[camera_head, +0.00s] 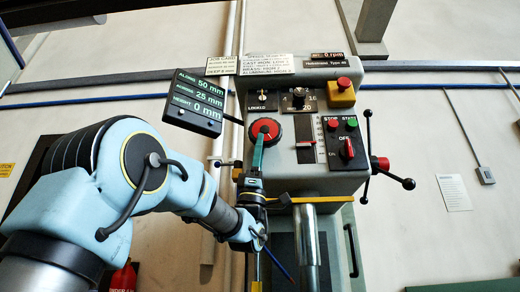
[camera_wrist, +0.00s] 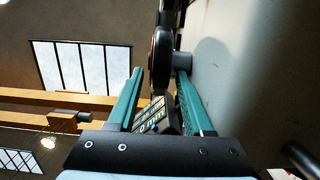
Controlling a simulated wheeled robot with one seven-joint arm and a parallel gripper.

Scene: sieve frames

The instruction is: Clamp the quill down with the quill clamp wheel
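A round wheel with a red face and black rim (camera_head: 265,131), which looks like the quill clamp wheel, sits on the left of the drill head's front. In the wrist view the wheel (camera_wrist: 161,50) is edge-on, with a grey hub on its right toward the panel. My gripper (camera_head: 259,148) reaches up from below to the wheel's lower edge. In the wrist view my gripper (camera_wrist: 159,72) is open, its green fingers on either side of the wheel's lower rim. A gap shows left of the rim; contact on the right cannot be told. The bright quill column (camera_head: 307,240) stands below the head.
A readout box (camera_head: 196,103) showing 50, 25 and 0 mm hangs left of the wheel; it also shows between the fingers in the wrist view (camera_wrist: 150,114). A red button on yellow (camera_head: 342,90), switches (camera_head: 343,140) and a spoked feed handle (camera_head: 380,163) are to the right.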

